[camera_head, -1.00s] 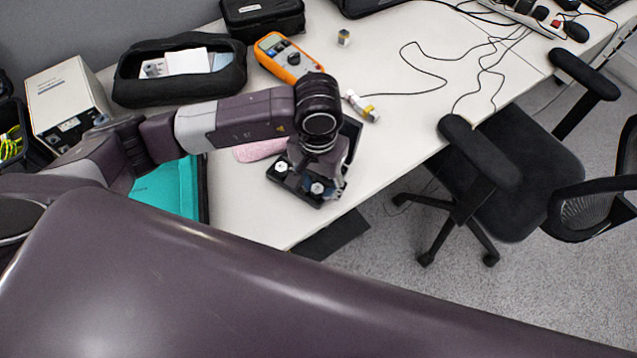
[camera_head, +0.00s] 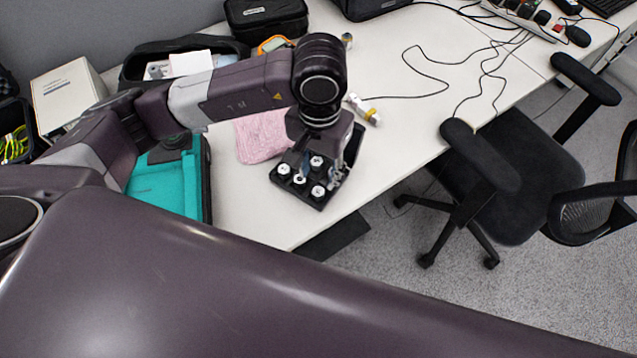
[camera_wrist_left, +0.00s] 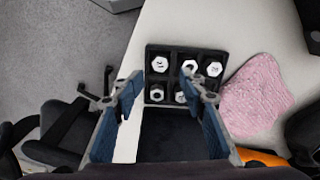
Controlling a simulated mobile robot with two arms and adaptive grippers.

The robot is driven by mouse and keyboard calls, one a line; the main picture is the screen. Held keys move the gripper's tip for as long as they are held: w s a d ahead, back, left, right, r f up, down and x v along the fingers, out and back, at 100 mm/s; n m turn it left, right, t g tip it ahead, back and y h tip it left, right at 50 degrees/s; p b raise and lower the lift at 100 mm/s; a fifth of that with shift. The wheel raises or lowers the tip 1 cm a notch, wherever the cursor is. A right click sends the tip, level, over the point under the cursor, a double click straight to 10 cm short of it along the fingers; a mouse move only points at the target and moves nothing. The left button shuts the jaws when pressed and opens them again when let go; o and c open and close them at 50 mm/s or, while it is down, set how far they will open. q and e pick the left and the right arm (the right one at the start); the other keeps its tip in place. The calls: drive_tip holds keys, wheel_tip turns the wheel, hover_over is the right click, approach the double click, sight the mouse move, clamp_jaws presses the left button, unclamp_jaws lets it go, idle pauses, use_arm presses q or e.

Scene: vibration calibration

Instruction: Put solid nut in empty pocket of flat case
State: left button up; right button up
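The black flat case (camera_head: 309,204) lies open near the table's front edge. It also shows in the left wrist view (camera_wrist_left: 150,48), with its dark lid (camera_wrist_left: 180,135) nearer the camera. Several pale hexagonal nuts sit in its pockets, among them one nut (camera_head: 318,192) at the front and one (camera_wrist_left: 159,64) at upper left in the wrist view. I cannot tell which is solid. My left gripper (camera_head: 322,178) is over the case. Its blue fingers (camera_wrist_left: 168,94) are apart with nothing seen held between them. The right finger hides part of the case, so I cannot identify an empty pocket. My right gripper is out of view.
A pink cloth (camera_head: 262,136) lies just left of the case. A teal-lined box (camera_head: 165,185) is farther left. A small bolt-like part (camera_head: 364,109) lies beyond the gripper. An orange multimeter (camera_head: 272,43) is partly hidden behind my arm. A chair (camera_head: 520,170) stands right of the table.

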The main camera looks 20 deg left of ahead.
use_arm(q)
wheel_tip(320, 180, up, 6)
drive_tip(key=shift+f+b, duration=0.1)
drive_tip(key=shift+b, duration=0.2)
idle(0.4)
